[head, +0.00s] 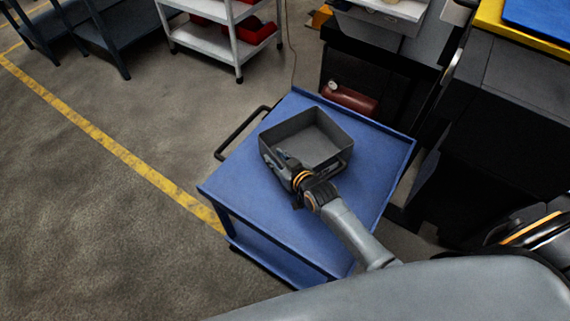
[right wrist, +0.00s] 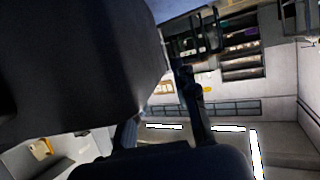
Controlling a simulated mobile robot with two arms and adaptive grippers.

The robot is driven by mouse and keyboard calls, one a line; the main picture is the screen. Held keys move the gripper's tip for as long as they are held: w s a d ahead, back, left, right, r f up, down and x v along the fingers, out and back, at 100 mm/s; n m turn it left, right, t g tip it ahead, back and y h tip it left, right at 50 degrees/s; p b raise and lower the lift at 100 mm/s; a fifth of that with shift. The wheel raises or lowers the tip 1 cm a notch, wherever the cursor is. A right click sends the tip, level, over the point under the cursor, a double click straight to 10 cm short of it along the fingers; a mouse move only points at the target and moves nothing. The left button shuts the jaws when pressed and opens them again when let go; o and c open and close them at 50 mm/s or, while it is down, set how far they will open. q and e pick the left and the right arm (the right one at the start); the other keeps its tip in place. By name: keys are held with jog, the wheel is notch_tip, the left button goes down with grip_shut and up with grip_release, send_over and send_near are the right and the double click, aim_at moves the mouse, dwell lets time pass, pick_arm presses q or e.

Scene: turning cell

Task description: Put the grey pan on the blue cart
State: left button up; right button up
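The grey pan (head: 315,138) is a square, open, empty box over the top of the blue cart (head: 375,185), towards its back. I cannot tell for certain whether its bottom touches the cart top. My right gripper (head: 288,166) is at the pan's near left corner and looks shut on its wall. In the right wrist view the pan (right wrist: 80,65) is a large dark shape filling the upper left, with a gripper finger (right wrist: 193,95) along its edge. The other finger is hard to make out. My left gripper is not in view.
The blue cart's handle (head: 240,133) sticks out at its left, and its top is bare around the pan. A dark red cylinder (head: 349,98) lies behind it. Black machinery (head: 490,150) stands at the right, a white shelf cart (head: 206,39) at the back. The left floor is free.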

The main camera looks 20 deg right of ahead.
jog(key=v, duration=1.1)
jog(key=shift+s+p, duration=0.35)
jog(key=shift+p, duration=0.1)
